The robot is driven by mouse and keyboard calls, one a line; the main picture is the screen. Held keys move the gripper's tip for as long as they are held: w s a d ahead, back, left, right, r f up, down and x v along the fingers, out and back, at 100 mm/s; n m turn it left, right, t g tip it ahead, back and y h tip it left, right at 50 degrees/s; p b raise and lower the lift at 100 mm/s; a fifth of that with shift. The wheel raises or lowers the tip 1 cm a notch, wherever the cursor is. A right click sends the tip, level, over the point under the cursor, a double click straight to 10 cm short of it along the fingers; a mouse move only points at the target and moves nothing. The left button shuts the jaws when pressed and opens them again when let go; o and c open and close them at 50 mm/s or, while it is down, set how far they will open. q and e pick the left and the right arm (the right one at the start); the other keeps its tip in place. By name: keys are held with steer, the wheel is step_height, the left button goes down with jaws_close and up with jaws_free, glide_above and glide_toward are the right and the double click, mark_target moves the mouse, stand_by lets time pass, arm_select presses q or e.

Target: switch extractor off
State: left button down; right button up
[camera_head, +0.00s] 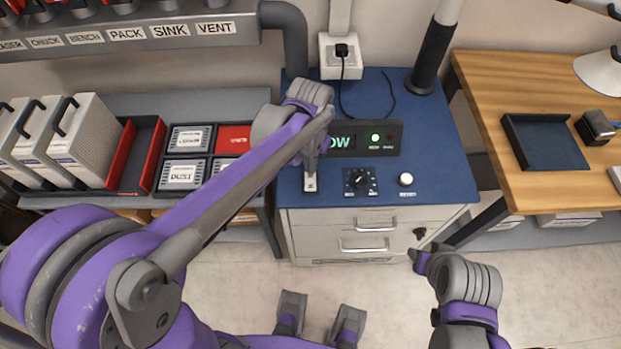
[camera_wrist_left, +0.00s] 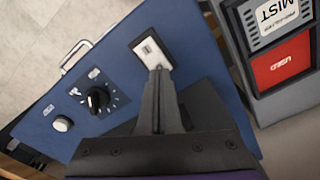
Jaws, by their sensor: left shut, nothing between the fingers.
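The extractor is a grey cabinet (camera_head: 330,218) with a blue top and drawers. Its black display panel (camera_head: 385,139) has a lit green lamp and letters ending in "OW", partly hidden by my left arm. A white rocker switch (camera_head: 310,182) in a black frame sits on the top's front left; it also shows in the left wrist view (camera_wrist_left: 150,52). My left gripper (camera_wrist_left: 158,72) is shut and empty, its tips at the near edge of the switch; I cannot tell whether they touch.
A black dial (camera_head: 360,181) and a white button (camera_head: 406,179) sit right of the switch. Labelled bins (camera_head: 183,174) stand on the left bench. A black hose (camera_head: 432,55) rises at the back. A wooden table (camera_head: 500,60) with a dark tray (camera_head: 545,142) is at right.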

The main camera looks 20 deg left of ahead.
arm_select(q)
steer(key=shift+f+b, duration=0.65)
steer(key=shift+f, duration=0.3)
stand_by(1.0)
steer(key=shift+r, duration=0.1)
steer(key=shift+r+p, duration=2.55)
steer(key=shift+r, duration=0.95)
steer(key=s+a+n+t+p, duration=0.1)
steer(key=s+a+t, duration=0.1)
steer(key=s, duration=0.5)
steer(key=s+a+r+n+t, duration=0.1)
steer(key=s+a+t, duration=0.2)
steer(key=s, duration=0.4)
steer(key=shift+a+n+p, duration=0.4)
steer(key=shift+a, duration=0.4)
